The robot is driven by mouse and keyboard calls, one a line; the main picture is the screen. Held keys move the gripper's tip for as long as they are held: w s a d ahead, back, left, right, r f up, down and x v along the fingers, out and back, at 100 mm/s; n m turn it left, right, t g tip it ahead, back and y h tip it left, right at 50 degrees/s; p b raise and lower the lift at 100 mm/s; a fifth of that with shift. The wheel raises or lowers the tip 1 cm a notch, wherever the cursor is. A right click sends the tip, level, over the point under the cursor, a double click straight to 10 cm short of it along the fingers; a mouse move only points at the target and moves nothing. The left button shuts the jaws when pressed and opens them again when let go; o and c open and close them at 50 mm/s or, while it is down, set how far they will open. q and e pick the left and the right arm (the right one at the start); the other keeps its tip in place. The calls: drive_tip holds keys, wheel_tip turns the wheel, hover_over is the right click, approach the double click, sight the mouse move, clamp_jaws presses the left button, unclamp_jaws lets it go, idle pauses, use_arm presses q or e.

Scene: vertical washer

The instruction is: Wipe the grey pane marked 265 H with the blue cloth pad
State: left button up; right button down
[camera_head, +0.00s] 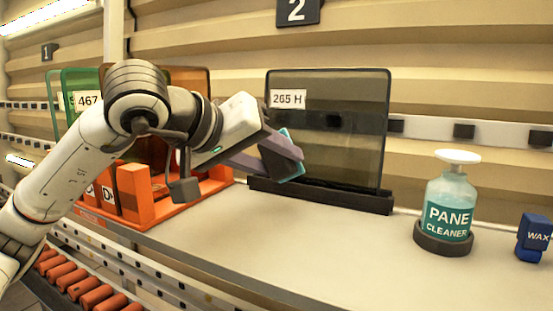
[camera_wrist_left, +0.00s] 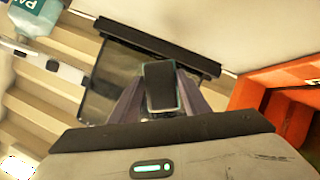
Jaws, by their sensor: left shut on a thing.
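The grey pane marked 265 H (camera_head: 345,135) stands upright in a black holder (camera_head: 320,193) below the number 2 sign. It also shows in the wrist view (camera_wrist_left: 125,75). My left gripper (camera_head: 281,156) is shut on the blue cloth pad (camera_head: 297,173), in front of the pane's lower left part. The fingers hide most of the pad in the head view, leaving its blue-teal edges visible. In the wrist view a dark block, the pad's back (camera_wrist_left: 160,85), sits between the fingers. I cannot tell whether the pad touches the pane. My right gripper is out of view.
A pane cleaner bottle (camera_head: 449,205) stands right of the pane, with a blue wax container (camera_head: 534,238) beyond it. An orange rack (camera_head: 150,205) with coloured panes is at left, behind my arm. Rollers (camera_head: 75,280) run below the bench edge. The bench front is clear.

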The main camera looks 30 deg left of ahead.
use_arm(q)
drive_tip(key=shift+s+d+r, duration=0.1)
drive_tip(key=shift+s+r, duration=0.1)
drive_tip(key=shift+s, duration=1.3)
